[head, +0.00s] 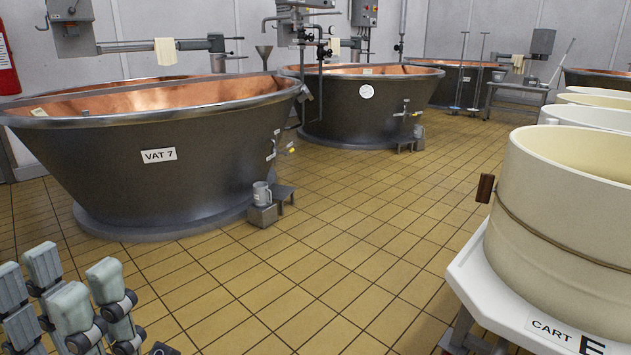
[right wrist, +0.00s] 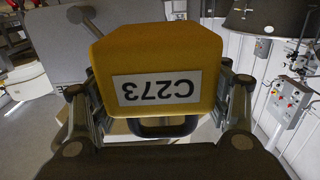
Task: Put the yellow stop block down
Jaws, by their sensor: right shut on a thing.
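The yellow stop block (right wrist: 160,54) fills the middle of the right wrist view. Its white label reads C273 upside down, and a dark handle (right wrist: 163,129) shows at its lower edge. My right gripper (right wrist: 160,110) is shut on the block, with finger links on both sides of it. What lies under the block is hidden. The right gripper and block are not in the head view. My left gripper (head: 62,300) is at the lower left of the head view, its fingers apart and nothing seen between them, above the tiled floor.
Copper-lined VAT 7 (head: 155,185) stands at left, with more vats behind. A metal jug (head: 262,194) stands on a small step beside it. At right, a white cart (head: 500,300) marked CART E carries a cream round tub (head: 560,220). Tiled floor (head: 350,230) between is clear.

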